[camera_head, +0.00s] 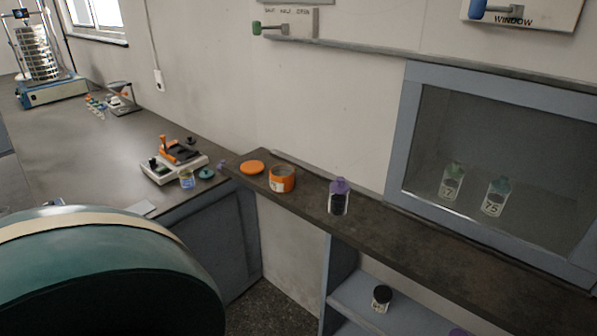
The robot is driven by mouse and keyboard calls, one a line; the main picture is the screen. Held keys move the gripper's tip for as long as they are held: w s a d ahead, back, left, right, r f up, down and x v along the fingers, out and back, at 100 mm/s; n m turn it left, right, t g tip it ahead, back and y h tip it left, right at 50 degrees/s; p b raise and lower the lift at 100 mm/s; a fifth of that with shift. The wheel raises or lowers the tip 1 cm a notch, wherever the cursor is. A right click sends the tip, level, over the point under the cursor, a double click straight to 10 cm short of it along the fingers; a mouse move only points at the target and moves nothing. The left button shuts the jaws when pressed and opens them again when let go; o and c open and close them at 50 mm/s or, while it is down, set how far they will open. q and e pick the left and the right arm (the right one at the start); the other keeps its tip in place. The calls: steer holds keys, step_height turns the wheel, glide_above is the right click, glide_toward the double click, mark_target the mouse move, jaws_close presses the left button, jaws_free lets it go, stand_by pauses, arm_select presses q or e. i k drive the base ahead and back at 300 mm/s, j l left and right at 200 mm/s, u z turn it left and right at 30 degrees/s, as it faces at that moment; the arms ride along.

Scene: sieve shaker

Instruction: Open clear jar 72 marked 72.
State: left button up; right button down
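No jar label clearly reads 72 in this view. Behind the glass of the wall cabinet, a clear jar with a green lid (452,181) stands at left; its number is blurred and looks like two digits with a 7. Beside it, a clear jar with a teal lid (495,197) seems marked 75 or 76. A clear jar with a purple lid and dark contents (339,198) stands upright on the dark ledge; its label is not readable. All three have lids on. Neither of my grippers is in view.
An orange jar (282,179) stands open on the ledge (415,232), its orange lid (252,168) lying to its left. A black-lidded jar (381,299) is on the lower shelf. The left bench holds an orange-and-black device (177,158), a small jar (187,179) and a sieve stack (38,55).

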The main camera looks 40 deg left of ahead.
mark_target(338, 203)
steer(key=u, duration=1.15)
steer(key=k+j, duration=0.05)
steer(key=j, duration=0.05)
